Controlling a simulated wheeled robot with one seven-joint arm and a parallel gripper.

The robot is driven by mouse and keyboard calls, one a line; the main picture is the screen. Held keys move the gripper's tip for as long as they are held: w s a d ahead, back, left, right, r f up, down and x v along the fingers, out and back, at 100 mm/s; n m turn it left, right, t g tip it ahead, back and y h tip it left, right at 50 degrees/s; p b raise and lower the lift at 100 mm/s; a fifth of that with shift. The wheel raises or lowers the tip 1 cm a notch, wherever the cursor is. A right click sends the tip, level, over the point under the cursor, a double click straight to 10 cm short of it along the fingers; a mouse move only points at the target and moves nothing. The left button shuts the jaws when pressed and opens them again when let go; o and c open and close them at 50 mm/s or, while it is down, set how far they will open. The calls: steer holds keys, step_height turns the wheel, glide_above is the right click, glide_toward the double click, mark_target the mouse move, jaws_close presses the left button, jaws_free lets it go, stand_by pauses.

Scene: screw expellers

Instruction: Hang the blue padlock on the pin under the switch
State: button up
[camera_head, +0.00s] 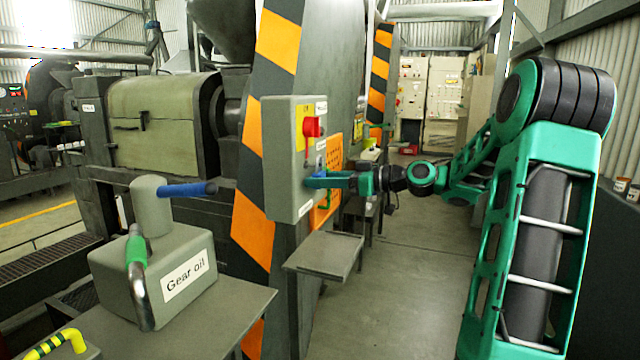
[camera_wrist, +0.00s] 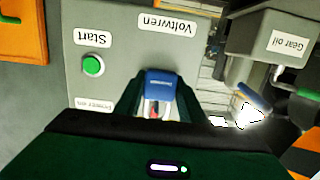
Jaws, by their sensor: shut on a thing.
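The blue padlock (camera_wrist: 160,80) is between the two fingers of my gripper (camera_wrist: 157,98) in the wrist view, and the fingers are shut on it. A pale, partly red part shows below its blue body there. The red switch (camera_head: 313,127) sits on a yellow plate on the front of a grey box in the head view. My gripper (camera_head: 322,181) is at the box front, below the switch. A small blue patch of the padlock (camera_head: 320,163) shows just above the fingers. The pin is hidden, and I cannot tell whether the padlock touches it.
The grey box (camera_head: 280,160) has a green Start button (camera_wrist: 93,65) and labels, upside down in the wrist view. An orange perforated panel (camera_head: 334,150) is close behind. A small grey shelf (camera_head: 325,252) juts out below. A Gear oil can (camera_head: 155,275) stands on the left table.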

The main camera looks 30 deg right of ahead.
steer(key=shift+w+a, duration=0.35)
steer(key=shift+w, duration=0.05)
